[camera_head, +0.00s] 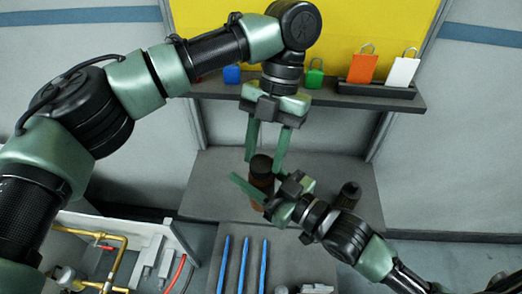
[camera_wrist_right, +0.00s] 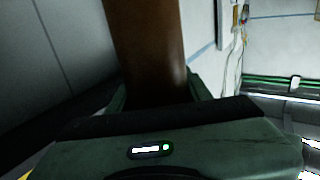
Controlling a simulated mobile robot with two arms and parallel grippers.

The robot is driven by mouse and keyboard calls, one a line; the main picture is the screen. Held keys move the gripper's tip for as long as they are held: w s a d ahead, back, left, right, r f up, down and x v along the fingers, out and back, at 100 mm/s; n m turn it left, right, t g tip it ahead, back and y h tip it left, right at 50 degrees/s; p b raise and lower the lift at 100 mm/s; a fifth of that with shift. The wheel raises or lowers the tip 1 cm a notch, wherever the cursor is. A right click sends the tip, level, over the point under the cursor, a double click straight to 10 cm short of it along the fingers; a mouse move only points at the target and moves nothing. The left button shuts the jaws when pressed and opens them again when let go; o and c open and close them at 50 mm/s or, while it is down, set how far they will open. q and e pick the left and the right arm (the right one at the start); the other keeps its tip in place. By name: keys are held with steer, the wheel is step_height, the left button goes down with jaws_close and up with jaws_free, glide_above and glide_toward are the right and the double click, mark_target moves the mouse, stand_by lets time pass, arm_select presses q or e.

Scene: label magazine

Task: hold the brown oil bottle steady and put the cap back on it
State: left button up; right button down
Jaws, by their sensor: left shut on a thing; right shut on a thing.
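The brown oil bottle (camera_head: 258,206) stands upright above the grey work surface, partly hidden by my right gripper. My right gripper (camera_head: 258,194) is shut on the bottle's body from the right. In the right wrist view the brown bottle wall (camera_wrist_right: 148,45) rises between the fingers. The dark cap (camera_head: 261,162) is at the top of the bottle, between the fingertips of my left gripper (camera_head: 265,163), which points down from above and is shut on it. I cannot tell whether the cap touches the bottle's neck or is seated.
A shelf (camera_head: 320,94) behind carries padlocks, including an orange one (camera_head: 362,66) and a white one (camera_head: 402,70). A dark cylindrical object (camera_head: 349,194) is right of the bottle. Blue rods (camera_head: 244,264) lie in front. A bin with brass pipework (camera_head: 122,250) is at left.

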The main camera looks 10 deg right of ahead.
arm_select(q)
steer(key=m, duration=0.2)
steer(key=m+t+y, duration=0.1)
steer(key=m, duration=0.2)
steer(key=shift+s+d+t, duration=0.15)
steer(key=shift+t, duration=0.15)
steer(key=o, duration=1.3)
steer(key=shift+s+r, duration=0.1)
steer(key=shift+r, duration=2.2)
steer(key=shift+c, duration=0.4)
